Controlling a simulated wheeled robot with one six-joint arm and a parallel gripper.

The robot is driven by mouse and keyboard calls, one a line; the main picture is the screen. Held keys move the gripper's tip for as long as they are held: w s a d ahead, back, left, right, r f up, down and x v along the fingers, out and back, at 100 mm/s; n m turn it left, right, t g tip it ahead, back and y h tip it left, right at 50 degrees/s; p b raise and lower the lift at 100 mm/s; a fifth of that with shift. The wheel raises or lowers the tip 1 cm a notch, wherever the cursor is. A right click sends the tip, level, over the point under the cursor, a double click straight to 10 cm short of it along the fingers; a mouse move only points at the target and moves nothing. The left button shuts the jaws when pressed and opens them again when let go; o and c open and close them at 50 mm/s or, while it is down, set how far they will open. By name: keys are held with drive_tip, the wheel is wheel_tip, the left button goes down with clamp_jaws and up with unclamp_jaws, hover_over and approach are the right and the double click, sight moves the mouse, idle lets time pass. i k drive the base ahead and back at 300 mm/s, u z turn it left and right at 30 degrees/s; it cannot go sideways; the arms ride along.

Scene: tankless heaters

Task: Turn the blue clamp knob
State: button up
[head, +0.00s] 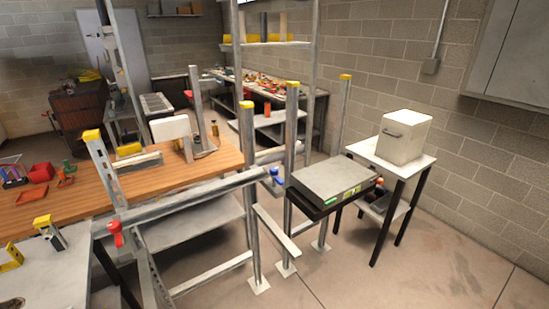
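A small blue knob (275,172) shows near the middle of the head view. It sits at a grey clamp (279,181) beside an upright metal post with a yellow cap, near the end of a horizontal grey rail. It is small in the picture, so its turned position cannot be told. My gripper is not in view, so its distance from the knob and its state cannot be seen.
A red knob (115,228) is at the rail's near end. Metal posts (248,200) with yellow caps stand around the clamp. A wooden table (165,185) is left, and a grey flat box (333,180) right. A white box (404,138) stands farther right. Lower-right floor (430,270) is clear.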

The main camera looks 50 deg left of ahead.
sight(273, 170)
drive_tip(key=u, duration=0.55)
drive_tip(key=i, duration=1.2)
drive_tip(key=u, duration=1.75)
drive_tip(key=i, duration=0.8)
drive_tip(key=u, duration=0.8)
